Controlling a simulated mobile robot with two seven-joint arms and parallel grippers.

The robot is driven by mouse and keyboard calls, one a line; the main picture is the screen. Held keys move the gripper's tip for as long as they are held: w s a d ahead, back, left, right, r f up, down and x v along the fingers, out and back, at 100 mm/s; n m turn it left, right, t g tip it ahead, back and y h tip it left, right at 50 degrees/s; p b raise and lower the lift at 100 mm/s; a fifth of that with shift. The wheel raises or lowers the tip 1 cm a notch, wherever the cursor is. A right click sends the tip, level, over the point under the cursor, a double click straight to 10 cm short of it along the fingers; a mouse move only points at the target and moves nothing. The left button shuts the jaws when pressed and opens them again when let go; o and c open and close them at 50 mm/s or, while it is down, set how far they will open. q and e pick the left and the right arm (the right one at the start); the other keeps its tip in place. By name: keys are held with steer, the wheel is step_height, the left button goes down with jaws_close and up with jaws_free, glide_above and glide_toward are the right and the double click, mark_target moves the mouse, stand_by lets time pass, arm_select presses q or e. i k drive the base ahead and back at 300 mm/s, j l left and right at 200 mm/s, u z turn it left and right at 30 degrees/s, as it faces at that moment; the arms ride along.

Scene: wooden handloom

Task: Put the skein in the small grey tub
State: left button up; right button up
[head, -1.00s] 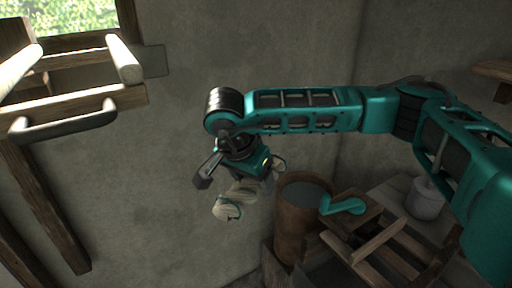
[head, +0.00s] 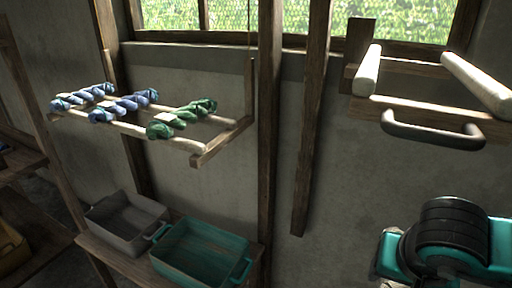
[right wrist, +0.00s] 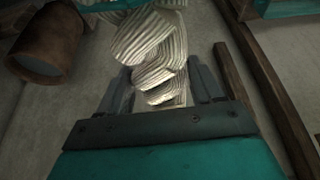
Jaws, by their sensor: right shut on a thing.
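The cream, ribbed skein (right wrist: 155,45) fills the upper middle of the right wrist view. My right gripper (right wrist: 160,88) is shut on it, with a finger on each side. In the head view only a dark and teal part of my right arm shows at the lower right; that gripper and the skein are out of that view. The small grey tub (head: 146,238) stands on a low wooden shelf at the lower left of the head view. It looks empty. My left gripper is not in view.
A teal tub (head: 200,256) stands close to the right of the grey one. Above them a peg rack (head: 218,140) holds blue and green skeins. An empty rack (head: 400,105) with a dark handle is at the upper right. Wooden posts (head: 268,130) stand between. A brown bucket (right wrist: 48,32) shows in the wrist view.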

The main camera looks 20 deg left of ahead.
mark_target(130, 227)
steer(key=j+u, duration=0.1)
steer(key=j, duration=0.8)
steer(key=j+u, duration=0.1)
steer(key=j, duration=0.85)
steer(key=j+u, duration=0.1)
steer(key=j, duration=0.8)
steer(key=i+j+u, duration=0.1)
steer(key=j, duration=0.8)
steer(key=i+j, duration=0.1)
steer(key=j, duration=0.8)
steer(key=j+u, duration=0.05)
